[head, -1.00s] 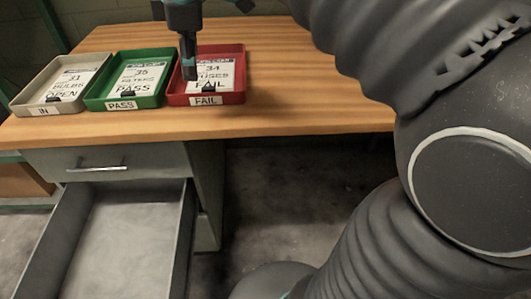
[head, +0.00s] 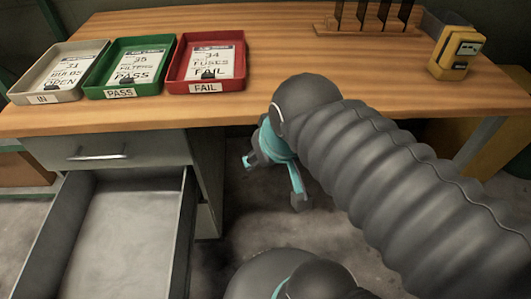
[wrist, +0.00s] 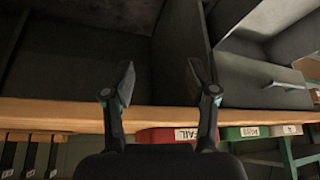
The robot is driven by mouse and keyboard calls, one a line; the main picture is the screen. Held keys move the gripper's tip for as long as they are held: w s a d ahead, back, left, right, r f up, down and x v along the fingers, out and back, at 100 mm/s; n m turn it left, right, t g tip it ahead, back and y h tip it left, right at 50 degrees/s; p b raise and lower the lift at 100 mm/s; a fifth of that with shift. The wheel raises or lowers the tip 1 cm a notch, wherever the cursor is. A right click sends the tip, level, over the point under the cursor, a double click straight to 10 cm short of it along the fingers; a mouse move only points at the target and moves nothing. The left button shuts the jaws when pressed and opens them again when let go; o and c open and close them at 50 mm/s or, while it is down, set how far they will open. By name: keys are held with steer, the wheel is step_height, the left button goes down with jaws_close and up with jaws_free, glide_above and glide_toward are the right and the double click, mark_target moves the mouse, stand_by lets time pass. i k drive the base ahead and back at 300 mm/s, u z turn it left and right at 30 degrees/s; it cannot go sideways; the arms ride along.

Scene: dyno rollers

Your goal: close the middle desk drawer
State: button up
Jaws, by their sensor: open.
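The middle desk drawer (head: 180,245) is pulled far out below the shut top drawer (head: 98,150), at the lower left of the head view. Its inside looks empty, and its front end is cut off by the frame. My gripper (head: 273,183) is open and empty, right of the drawer and apart from it, below the desk's front edge. In the wrist view my gripper (wrist: 161,85) has its fingers spread with nothing between them. The open drawer (wrist: 240,18) shows there at the upper right, beside the top drawer's front (wrist: 260,82).
The wooden desk top (head: 300,70) carries a beige tray (head: 42,98), a green tray (head: 120,92) and a red tray (head: 206,86). A wooden rack (head: 330,30) and yellow meter (head: 456,55) stand at the right. Open floor lies right of the drawer.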

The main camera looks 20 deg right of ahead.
mark_target(121, 233)
steer(key=k, duration=0.5)
steer(key=u, duration=1.75)
steer(key=i, duration=0.5)
steer(key=z, duration=0.95)
steer(key=k, duration=0.5)
steer(key=u, duration=0.95)
